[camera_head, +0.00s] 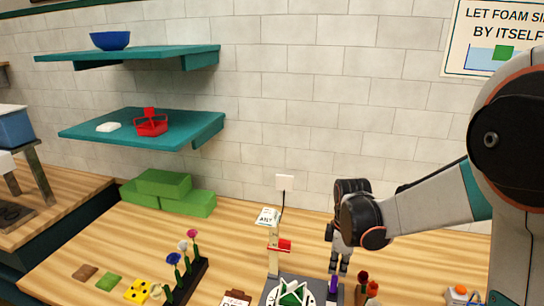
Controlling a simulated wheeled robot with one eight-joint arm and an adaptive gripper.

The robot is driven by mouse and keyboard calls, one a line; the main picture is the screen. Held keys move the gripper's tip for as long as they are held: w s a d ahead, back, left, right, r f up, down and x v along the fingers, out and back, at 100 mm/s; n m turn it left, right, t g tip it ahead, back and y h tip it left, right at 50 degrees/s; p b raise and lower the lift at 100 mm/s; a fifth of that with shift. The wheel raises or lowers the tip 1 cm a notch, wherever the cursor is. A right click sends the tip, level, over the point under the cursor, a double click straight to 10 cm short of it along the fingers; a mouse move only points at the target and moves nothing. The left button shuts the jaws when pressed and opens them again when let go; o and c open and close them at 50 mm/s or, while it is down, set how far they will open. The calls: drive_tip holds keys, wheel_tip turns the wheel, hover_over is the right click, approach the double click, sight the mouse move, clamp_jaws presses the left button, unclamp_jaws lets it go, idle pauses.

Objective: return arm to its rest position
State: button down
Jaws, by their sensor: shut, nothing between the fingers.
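My arm reaches in from the right over the wooden counter (120,240). My gripper (338,266) hangs down from the bent wrist, near the right part of the counter. It looks shut and holds nothing that I can make out. A slim purple item (333,285) shows just below the fingertips; I cannot tell whether they touch.
Left of the gripper stand a pale post with a red part (285,245) and a green-and-white piece (292,296). A dark rack (190,280) holds several flowers. Green blocks (188,203) sit by the wall. Two teal shelves (205,128) hang at left.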

drive_tip(key=s+r+m+t+b, duration=0.3)
drive_tip(key=s+m, duration=0.4)
drive_tip(key=s, duration=0.2)
drive_tip(key=s+a+r+m+t+b, duration=0.1)
drive_tip(key=s+r+m+t+b, duration=0.2)
drive_tip(key=s+m, duration=0.3)
drive_tip(key=shift+s+a+r+m+t+b, duration=0.3)
drive_tip(key=shift+s+r, duration=0.5)
drive_tip(key=shift+s, duration=1.15)
drive_tip(key=shift+d, duration=0.1)
